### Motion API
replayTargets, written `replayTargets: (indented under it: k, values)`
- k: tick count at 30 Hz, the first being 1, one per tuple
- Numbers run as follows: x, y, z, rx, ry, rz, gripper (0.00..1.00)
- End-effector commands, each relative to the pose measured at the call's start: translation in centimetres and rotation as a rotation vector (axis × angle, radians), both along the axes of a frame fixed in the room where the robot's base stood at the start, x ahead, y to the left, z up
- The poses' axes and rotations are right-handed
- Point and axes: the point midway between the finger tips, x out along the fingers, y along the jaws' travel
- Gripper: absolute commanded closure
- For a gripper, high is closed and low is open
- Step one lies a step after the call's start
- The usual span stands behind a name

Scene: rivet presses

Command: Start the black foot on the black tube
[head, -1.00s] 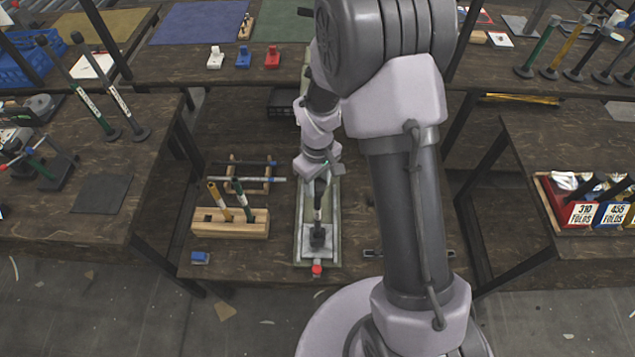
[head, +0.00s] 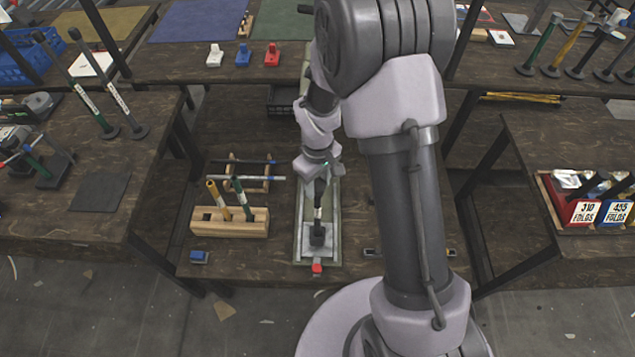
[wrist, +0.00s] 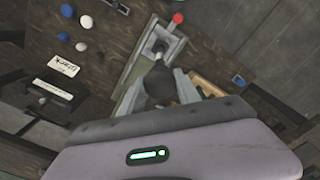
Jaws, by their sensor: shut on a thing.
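The black tube (head: 318,214), with a pale band, stands upright in a dark holder (head: 317,238) on the light plate of the press bed. My gripper (head: 318,172) is at the tube's upper end. In the wrist view, my gripper (wrist: 162,88) is shut on the black foot (wrist: 160,82), a dark rounded piece between the two grey fingers. The foot is in line with the tube and holder (wrist: 160,46). It hides the tube's end, so I cannot tell whether the two are touching or how far the foot is on.
A wooden block (head: 232,222) with a yellow and a green tube stands left of the bed, before a wooden rack (head: 250,172). A red knob (head: 317,268) is at the bed's front end. A small blue piece (head: 199,257) lies at the front left.

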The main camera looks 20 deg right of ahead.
Motion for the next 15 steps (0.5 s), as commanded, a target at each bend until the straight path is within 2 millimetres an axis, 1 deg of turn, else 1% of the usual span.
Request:
replayTargets:
  k: [11,12,14,15]
  values:
    - [0.0,0.0,-1.06,0.0,0.0,0.0,0.99]
    - [0.0,0.0,-1.03,0.0,0.0,0.0,0.57]
    - [0.0,0.0,-0.97,0.0,0.0,0.0,0.45]
    - [0.0,0.0,-0.96,0.0,0.0,0.0,0.37]
